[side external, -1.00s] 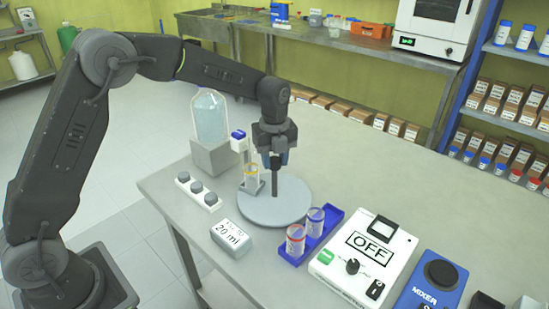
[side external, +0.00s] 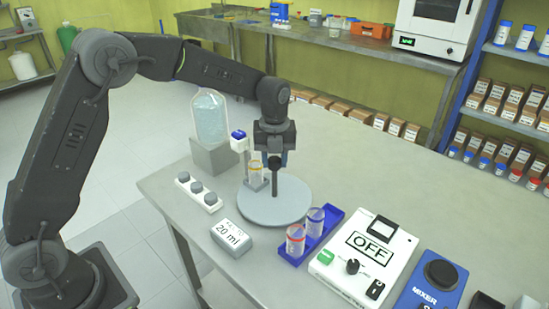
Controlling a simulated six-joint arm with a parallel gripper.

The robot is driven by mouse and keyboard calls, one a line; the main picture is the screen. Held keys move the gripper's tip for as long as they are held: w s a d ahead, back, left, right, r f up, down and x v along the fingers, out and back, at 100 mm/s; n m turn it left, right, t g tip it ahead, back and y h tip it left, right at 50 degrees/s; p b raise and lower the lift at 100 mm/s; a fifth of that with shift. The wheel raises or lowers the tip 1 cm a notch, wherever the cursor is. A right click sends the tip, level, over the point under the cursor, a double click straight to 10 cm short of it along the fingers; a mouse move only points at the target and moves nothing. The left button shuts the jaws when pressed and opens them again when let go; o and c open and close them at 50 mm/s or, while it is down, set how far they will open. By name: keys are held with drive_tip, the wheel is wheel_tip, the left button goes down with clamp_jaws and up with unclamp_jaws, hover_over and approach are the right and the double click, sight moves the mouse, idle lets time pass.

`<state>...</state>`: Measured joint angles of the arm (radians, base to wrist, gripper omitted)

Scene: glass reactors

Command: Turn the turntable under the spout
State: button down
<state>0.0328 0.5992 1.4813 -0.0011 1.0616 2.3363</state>
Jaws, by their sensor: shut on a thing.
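The round grey turntable (side external: 274,207) lies flat on the bench. A dark upright post (side external: 275,184) rises from it, and my gripper (side external: 275,163) is shut on the post's upper part from above. A clear vial with a yellow-orange ring (side external: 256,173) stands in a holder on the turntable's back-left part. The blue-topped white spout (side external: 238,141) is just left of and above this vial. It juts from the glass reactor (side external: 210,118) on its grey block. Whether the vial is exactly under the spout cannot be told.
A blue rack (side external: 322,236) with two vials stands close to the turntable's right front. A white device reading OFF (side external: 364,255) and a blue mixer (side external: 434,284) stand right. The bench behind is clear.

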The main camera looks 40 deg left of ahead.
idle(0.3)
drive_tip(key=c, duration=0.7)
unclamp_jaws()
drive_tip(key=shift+c, duration=0.2)
wheel_tip(320, 180, up, 14)
